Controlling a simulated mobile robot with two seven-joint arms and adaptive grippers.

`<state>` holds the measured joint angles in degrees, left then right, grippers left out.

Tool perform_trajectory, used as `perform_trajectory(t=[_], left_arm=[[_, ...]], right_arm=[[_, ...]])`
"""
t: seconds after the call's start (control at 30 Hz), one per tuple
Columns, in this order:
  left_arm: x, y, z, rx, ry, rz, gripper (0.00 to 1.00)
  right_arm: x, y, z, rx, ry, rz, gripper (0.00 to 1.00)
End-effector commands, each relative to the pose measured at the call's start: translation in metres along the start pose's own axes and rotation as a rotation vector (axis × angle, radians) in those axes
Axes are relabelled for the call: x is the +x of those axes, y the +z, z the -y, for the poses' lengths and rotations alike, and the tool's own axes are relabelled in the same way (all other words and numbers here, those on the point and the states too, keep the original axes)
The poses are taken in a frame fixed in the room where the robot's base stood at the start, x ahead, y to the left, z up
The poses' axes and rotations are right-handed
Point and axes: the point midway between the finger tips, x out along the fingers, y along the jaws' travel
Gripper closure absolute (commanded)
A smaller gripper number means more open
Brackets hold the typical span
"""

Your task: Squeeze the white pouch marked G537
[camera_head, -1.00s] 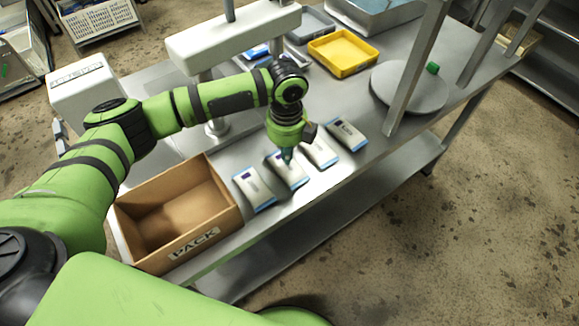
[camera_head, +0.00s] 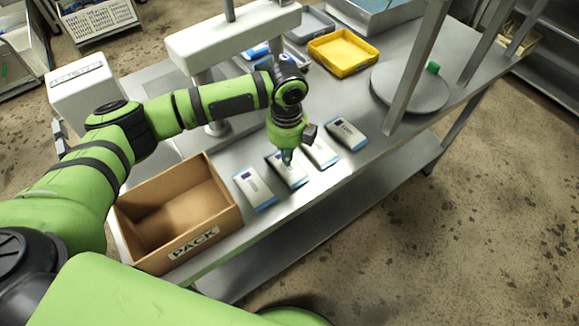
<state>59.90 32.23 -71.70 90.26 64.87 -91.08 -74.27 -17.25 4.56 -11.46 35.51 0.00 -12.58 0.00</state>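Several white pouches with blue ends lie in a row on the steel table (camera_head: 300,205). From left to right they are the first pouch (camera_head: 254,190), the second pouch (camera_head: 291,174), the third pouch (camera_head: 322,153) and the rightmost pouch (camera_head: 346,134). Their printed marks are too small to read, so I cannot tell which is G537. My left gripper (camera_head: 287,158) points down at the second pouch, its tip over or touching the pouch's upper part. Its fingers are too small to tell open from shut. My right gripper is not in view.
An open cardboard box marked PACK (camera_head: 195,243) stands at the table's left front. A yellow tray (camera_head: 343,53), a grey round plate (camera_head: 410,92) and a steel post (camera_head: 415,70) are toward the back right.

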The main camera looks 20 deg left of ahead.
Motion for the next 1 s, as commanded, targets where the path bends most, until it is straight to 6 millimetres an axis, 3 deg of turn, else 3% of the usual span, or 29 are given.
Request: perform_trajectory(t=[1.0], left_arm=[[0.016, 0.000, -0.001, 0.000, 0.002, 0.000, 1.00]], right_arm=[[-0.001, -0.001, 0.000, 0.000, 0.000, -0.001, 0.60]])
